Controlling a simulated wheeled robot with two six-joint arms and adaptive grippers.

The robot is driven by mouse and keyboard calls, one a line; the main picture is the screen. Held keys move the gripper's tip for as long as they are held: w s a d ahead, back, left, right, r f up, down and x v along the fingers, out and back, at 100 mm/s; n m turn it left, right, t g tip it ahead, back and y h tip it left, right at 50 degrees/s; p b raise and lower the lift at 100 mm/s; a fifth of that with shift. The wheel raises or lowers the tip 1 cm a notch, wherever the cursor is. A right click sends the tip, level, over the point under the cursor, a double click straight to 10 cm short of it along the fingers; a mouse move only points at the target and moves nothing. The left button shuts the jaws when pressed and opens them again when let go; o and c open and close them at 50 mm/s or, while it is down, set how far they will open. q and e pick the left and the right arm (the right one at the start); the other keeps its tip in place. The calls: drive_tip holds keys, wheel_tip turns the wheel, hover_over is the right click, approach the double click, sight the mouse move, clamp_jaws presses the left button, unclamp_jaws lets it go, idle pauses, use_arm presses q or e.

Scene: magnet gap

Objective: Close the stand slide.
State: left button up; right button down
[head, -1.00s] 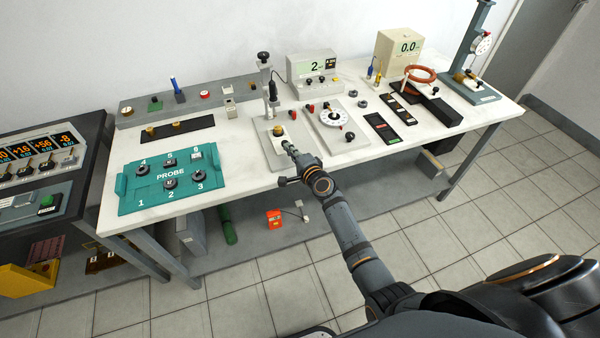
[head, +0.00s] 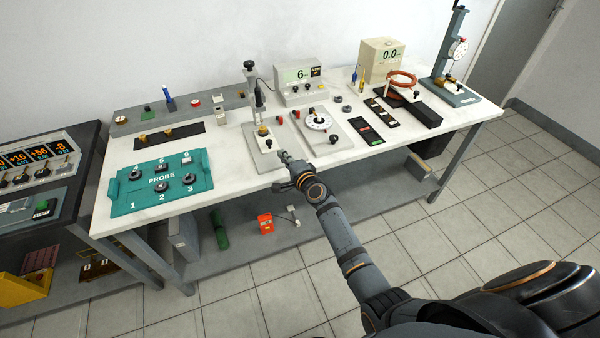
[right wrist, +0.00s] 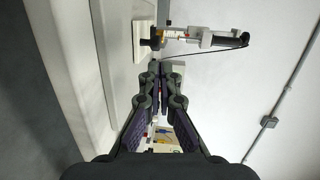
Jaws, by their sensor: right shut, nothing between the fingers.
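The stand (head: 250,88) is a post on a light grey base plate (head: 268,164) near the front middle of the bench. A thin dark probe hangs from it. The small white slide (head: 265,140) with a brass piece on top sits on the plate, under or right by the probe tip; any remaining gap is too small to tell. My right gripper (head: 282,155) is shut and empty, just in front and right of the slide, apart from it. In the right wrist view its fingers (right wrist: 160,70) are together, and the stand (right wrist: 195,38) lies sideways beyond them. My left gripper is not in view.
A meter (head: 301,80) reading 6 stands behind the stand. A white dial plate (head: 322,135) is close at its right, and a teal PROBE tray (head: 160,182) at its left. The bench's front edge (head: 240,192) is clear between them.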

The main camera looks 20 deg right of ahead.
drive_tip(key=f+v, duration=0.1)
drive_tip(key=v, duration=0.6)
drive_tip(key=s+d+f+n+g+h, duration=0.1)
drive_tip(key=s+f+n+g, duration=0.2)
drive_tip(key=s+f, duration=0.55)
drive_tip(key=s+d+f+n+g+h, duration=0.15)
drive_tip(key=s+f, duration=0.25)
drive_tip(key=f, duration=0.9)
drive_tip(key=s+d+f+n+g, duration=0.2)
drive_tip(key=s+f+n+g, duration=0.3)
drive_tip(key=f, duration=0.5)
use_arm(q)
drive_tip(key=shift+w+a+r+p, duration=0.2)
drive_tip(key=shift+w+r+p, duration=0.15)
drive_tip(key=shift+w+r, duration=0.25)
use_arm(e)
drive_tip(key=s+d+f+n+g, duration=0.1)
drive_tip(key=s+f, duration=0.3)
drive_tip(key=s, duration=0.6)
drive_tip(key=s+d+f+n+g+h, duration=0.1)
drive_tip(key=s+f, duration=0.4)
drive_tip(key=s, duration=0.6)
drive_tip(key=s+d+f+n+g, duration=0.3)
drive_tip(key=s+f+n, duration=0.1)
drive_tip(key=s, duration=0.7)
drive_tip(key=shift+f+n, duration=0.3)
drive_tip(key=shift+n, duration=0.05)
drive_tip(key=shift+h, duration=0.25)
